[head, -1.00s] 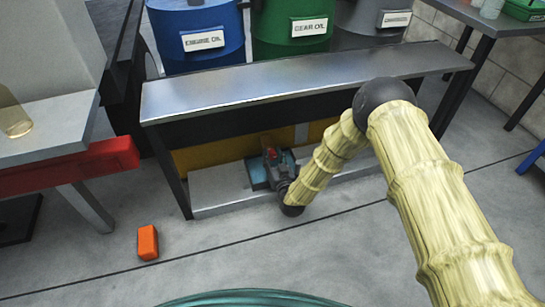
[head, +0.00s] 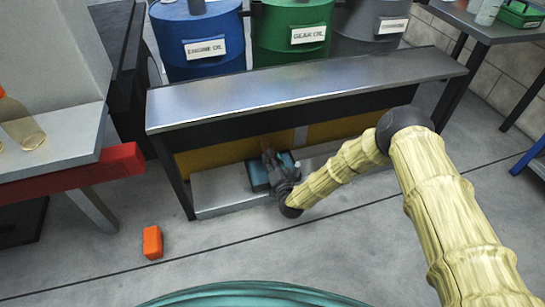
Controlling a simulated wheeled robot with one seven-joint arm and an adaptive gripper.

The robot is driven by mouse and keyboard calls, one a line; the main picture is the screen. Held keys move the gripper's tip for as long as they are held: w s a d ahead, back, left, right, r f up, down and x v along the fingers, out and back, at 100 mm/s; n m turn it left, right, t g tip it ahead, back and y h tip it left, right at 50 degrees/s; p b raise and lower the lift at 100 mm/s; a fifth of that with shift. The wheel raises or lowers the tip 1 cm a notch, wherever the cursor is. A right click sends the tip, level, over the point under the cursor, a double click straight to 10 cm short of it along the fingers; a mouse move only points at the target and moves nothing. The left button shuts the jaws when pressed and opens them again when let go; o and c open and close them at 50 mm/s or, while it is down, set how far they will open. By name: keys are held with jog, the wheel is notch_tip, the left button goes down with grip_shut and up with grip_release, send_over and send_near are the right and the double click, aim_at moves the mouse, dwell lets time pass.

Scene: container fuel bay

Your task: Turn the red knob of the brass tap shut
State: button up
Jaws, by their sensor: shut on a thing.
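My gripper (head: 270,160) is low under the front edge of the metal bench, over a small teal block (head: 258,177) on the bench's lower shelf. Its fingers are closed, and it reaches in from the right. The red knob is hidden now; a red spot showed between the fingers a second ago, so the fingers appear to be around it. The brass of the tap cannot be made out behind the gripper.
The metal bench (head: 310,90) overhangs the lower shelf (head: 215,190). Blue (head: 200,40), green (head: 290,30) and grey (head: 368,28) drums stand behind it. An orange block (head: 152,242) lies on open floor. A red beam (head: 75,176) juts in at left.

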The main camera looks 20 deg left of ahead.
jog(key=m, duration=0.5)
jog(key=shift+d+f+m, duration=0.1)
jog(key=shift+f+m, duration=0.05)
jog(key=shift+m, duration=0.15)
jog(key=m, duration=0.4)
jog(key=shift+m, duration=0.3)
jog(key=o, duration=1)
